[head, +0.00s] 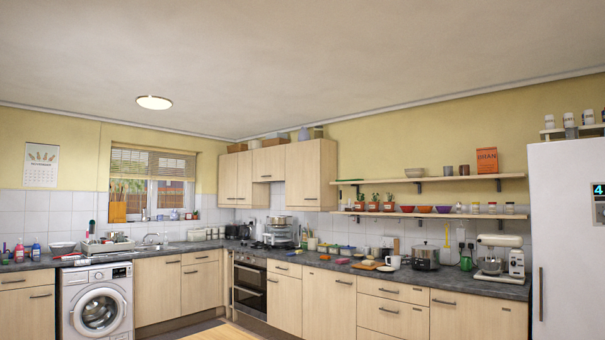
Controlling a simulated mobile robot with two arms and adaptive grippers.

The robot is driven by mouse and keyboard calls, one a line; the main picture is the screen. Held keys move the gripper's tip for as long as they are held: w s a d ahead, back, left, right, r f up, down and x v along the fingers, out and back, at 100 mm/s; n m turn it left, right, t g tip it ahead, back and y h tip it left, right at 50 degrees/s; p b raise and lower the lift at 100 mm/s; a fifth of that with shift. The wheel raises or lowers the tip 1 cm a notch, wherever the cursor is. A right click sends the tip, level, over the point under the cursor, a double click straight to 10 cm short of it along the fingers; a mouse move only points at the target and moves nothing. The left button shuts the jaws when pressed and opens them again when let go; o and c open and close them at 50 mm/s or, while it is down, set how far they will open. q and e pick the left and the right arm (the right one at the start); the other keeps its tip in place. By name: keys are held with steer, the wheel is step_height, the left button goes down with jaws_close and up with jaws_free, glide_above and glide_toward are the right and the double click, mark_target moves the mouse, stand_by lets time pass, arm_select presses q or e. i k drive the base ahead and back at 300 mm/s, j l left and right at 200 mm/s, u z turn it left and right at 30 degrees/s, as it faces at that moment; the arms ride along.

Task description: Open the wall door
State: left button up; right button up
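Light wood wall cabinets hang in the far corner above the counter. A pair of tall doors (236,178) is at the left, a shorter door (269,164) is in the middle, and a tall wall door (302,174) is at the right end. All of these doors look shut. I cannot tell which one is the task's wall door. Neither of my grippers is in view.
A dark counter (464,281) runs along both walls, crowded with a stand mixer (501,255), a slow cooker (425,257) and other items. A washing machine (97,302) stands left, a white fridge (568,240) right. Boxes (273,142) sit atop the wall cabinets.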

mark_target(304, 168)
steer(key=i+l+z, duration=0.15)
steer(key=i+z, duration=0.65)
steer(key=i+l+z, duration=0.2)
steer(key=i+z, duration=0.2)
steer(key=i, duration=0.3)
steer(key=i+z, duration=0.35)
steer(key=i, duration=0.4)
steer(key=i+u, duration=0.3)
steer(key=i, duration=0.25)
steer(key=i+l+u, duration=0.1)
steer(key=i+u, duration=0.2)
steer(key=i, duration=0.3)
steer(key=i+l+u, duration=0.3)
steer(key=i, duration=0.25)
steer(key=i+j+u, duration=0.2)
steer(key=u, duration=0.25)
steer(key=i+u, duration=1.05)
steer(key=u, duration=0.25)
steer(key=i+j, duration=0.1)
steer(key=i, duration=1.2)
steer(key=j+u, duration=0.05)
